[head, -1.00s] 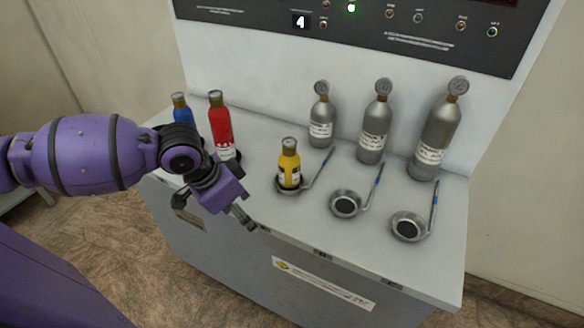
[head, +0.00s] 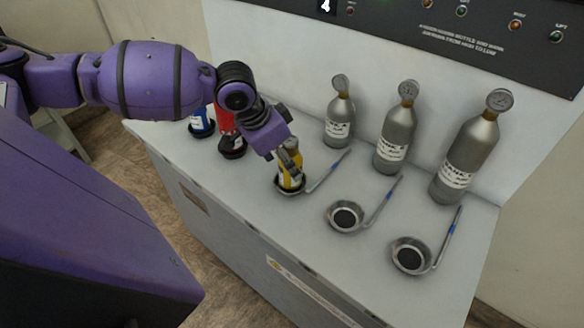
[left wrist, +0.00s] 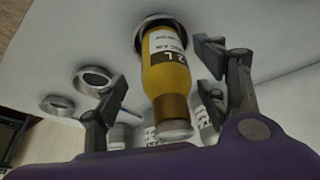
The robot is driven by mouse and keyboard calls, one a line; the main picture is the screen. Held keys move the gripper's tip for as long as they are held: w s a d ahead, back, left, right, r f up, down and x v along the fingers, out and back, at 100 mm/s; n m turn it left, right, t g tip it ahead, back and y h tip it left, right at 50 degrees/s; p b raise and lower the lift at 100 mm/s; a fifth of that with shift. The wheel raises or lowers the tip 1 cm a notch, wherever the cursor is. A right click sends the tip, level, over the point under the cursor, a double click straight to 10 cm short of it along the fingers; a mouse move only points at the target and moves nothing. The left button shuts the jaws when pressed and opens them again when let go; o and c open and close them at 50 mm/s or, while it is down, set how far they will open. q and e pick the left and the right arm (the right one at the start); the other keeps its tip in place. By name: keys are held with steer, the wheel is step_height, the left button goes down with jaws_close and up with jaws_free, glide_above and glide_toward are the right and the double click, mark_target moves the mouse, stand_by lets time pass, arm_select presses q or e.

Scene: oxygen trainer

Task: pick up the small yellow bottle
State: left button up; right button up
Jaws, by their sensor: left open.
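The small yellow bottle (head: 291,180) stands in a round dark cup holder (head: 278,189) on the grey bench. My left gripper (head: 285,158) is at the top of this bottle and partly covers its neck. In the left wrist view the yellow bottle (left wrist: 166,62) shows its white and dark label and its neck between my two open fingers (left wrist: 161,75). Gaps remain on both sides, and I see no clear contact. My right gripper is not in view.
A red bottle (head: 231,143) and a blue bottle (head: 201,122) stand to the left, partly behind my arm. Three grey gauge-topped bottles (head: 393,140) stand along the back panel. Two empty cup holders (head: 345,217) with thin rods are to the right.

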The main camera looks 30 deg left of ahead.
mark_target(287, 184)
arm_select(q)
steer(key=x, duration=0.4)
steer(key=shift+w+a+f, duration=0.15)
steer(key=shift+w, duration=0.1)
steer(key=shift+c, duration=0.5)
steer(key=c, duration=1.5)
